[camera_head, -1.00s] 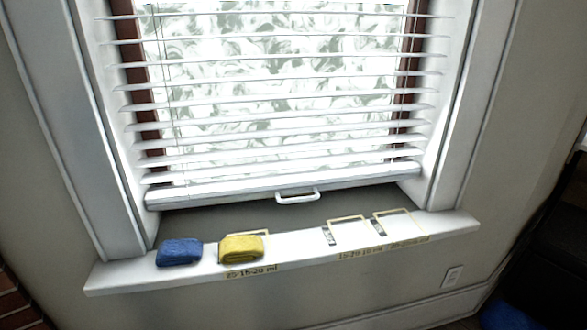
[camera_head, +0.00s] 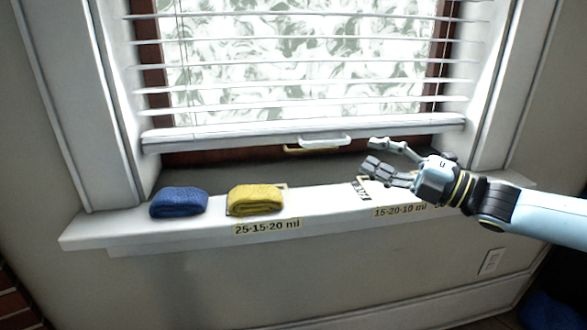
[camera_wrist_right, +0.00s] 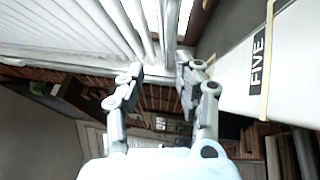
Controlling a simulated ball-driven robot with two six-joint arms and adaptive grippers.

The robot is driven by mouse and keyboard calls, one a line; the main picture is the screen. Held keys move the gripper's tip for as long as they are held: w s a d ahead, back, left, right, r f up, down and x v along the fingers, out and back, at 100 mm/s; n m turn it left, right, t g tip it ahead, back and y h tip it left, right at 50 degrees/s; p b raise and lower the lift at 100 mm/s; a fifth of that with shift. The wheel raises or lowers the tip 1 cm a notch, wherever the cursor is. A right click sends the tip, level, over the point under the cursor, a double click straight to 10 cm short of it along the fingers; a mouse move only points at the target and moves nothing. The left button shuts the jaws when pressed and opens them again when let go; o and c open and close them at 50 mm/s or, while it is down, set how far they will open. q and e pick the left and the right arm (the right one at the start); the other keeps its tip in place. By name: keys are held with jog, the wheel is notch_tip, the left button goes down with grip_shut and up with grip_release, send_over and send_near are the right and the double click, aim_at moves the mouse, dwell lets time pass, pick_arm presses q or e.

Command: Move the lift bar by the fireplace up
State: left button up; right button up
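The window blind's white bottom rail (camera_head: 300,133) hangs level above the sill, with a dark gap beneath. A white lift bar handle (camera_head: 325,140) sticks out from the rail's middle. A tan bar (camera_head: 303,150) shows just below and left of it; I cannot tell how they are joined. My right gripper (camera_head: 373,154) comes in from the right, fingers open and pointing left, a short way right of the handle. It looks empty and apart from the handle. In the right wrist view its two fingers (camera_wrist_right: 157,90) are spread beside the slats. My left gripper is out of view.
A white sill (camera_head: 320,212) runs below the window. A folded blue cloth (camera_head: 180,201) and a folded yellow cloth (camera_head: 256,199) lie on its left half. Flat labelled markings are on the right half, partly behind my right gripper. A wall outlet (camera_head: 491,262) is at lower right.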

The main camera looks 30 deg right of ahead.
aim_at(333, 144)
jog(key=shift+w+d+f+n+b, duration=0.15)
jog(key=shift+f+b, duration=0.1)
jog(key=shift+f, duration=0.15)
jog(key=shift+w+d+f+n+b, duration=0.1)
jog(key=shift+d+f+n+b, duration=0.1)
jog(key=shift+f, duration=0.15)
jog(key=shift+w+a, duration=0.2)
jog(key=b+x, duration=0.3)
jog(key=x, duration=0.1)
jog(key=shift+w+f, duration=0.1)
jog(key=shift+f, duration=0.05)
jog(key=b+x, duration=0.2)
jog(key=x, duration=0.3)
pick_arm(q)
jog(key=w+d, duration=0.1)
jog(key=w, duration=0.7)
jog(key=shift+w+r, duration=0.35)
pick_arm(e)
jog(key=shift+w+a+r, duration=0.25)
jog(key=shift+w, duration=0.15)
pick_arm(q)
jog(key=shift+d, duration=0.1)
pick_arm(e)
jog(key=shift+c, duration=0.2)
grip_shut()
